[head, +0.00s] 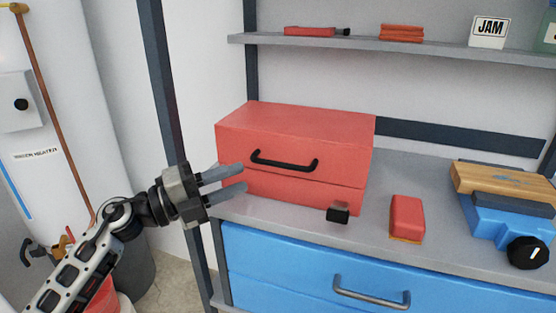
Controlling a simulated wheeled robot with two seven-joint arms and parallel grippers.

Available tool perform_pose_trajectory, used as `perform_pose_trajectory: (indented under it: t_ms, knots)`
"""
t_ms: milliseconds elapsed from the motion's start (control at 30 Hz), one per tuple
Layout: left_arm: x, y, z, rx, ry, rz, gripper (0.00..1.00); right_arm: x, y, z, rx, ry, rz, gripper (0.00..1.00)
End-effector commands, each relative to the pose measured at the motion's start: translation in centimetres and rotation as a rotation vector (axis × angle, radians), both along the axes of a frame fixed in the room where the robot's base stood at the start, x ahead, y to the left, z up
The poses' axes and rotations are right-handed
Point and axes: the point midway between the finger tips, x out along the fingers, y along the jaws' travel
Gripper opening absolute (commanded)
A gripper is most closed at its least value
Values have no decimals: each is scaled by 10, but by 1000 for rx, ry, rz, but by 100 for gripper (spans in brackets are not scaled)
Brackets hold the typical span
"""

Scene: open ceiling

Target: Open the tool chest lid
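A seam runs across the front below the handle, and the lid looks closed. My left gripper (240,179) is at the chest's lower left front corner, lower than the handle and left of it. Its two grey fingers are apart with nothing seen between them. I cannot tell whether they touch the chest. My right gripper is not in view.
A blue vise-like tool (506,222) stands at right. A shelf (400,49) with a jam box runs above. A dark upright post (165,85) stands left of the chest.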

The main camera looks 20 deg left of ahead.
Motion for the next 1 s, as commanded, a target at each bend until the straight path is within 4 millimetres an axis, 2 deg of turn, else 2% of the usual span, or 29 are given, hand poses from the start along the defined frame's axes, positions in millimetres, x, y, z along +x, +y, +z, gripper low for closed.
perform_pose_trajectory:
  t_ms: [200, 400, 600, 867, 900, 1000]
  knots:
    - [33, -36, 10, -5, -2, -2, 32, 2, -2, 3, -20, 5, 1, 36]
    - [54, -59, 12, -4, 0, 0, 32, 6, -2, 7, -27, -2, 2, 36]
    - [63, -69, 12, -2, 1, 1, 32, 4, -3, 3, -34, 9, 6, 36]
    - [64, -70, 12, -2, 1, 0, 32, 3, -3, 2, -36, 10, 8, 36]
    - [64, -70, 12, -2, 1, 1, 30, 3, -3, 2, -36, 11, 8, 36]
    - [64, -70, 12, -2, 1, 1, 2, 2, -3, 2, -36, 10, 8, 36]
